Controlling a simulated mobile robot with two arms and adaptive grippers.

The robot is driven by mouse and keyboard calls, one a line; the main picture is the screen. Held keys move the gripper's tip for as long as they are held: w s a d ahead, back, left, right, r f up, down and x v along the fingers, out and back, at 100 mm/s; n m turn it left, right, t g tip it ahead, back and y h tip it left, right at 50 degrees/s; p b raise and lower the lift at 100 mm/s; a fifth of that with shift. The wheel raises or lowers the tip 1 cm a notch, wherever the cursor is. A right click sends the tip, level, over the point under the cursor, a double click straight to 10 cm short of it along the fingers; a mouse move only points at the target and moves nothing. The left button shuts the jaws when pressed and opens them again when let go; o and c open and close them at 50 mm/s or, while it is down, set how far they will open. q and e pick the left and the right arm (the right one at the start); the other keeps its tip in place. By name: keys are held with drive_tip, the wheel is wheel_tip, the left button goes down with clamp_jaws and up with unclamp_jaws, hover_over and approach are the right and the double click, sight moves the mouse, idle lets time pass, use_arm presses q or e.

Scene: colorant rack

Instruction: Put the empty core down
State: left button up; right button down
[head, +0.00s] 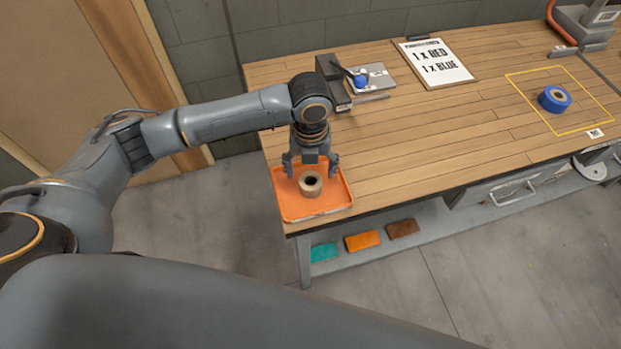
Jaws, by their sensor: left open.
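The empty core (311,184), a short tan-brown ring with a dark hole, sits in the orange tray (328,205) at the table's left front corner. My left gripper (311,170) points down over the tray, just behind and above the core. Its fingers are spread apart, and no object shows held between them. The core appears to rest on the tray floor, apart from the fingers. My right gripper is not in view.
A blue roll (554,98) lies inside a yellow outlined square on the right. A sign (435,62) reading "1 x RED, 1 x BLUE" lies at the back. A dark block (333,80) stands behind my gripper. The middle of the wooden table (430,130) is clear.

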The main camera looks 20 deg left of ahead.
use_arm(q)
wheel_tip(320, 180, up, 7)
drive_tip(key=b, duration=0.1)
idle(0.7)
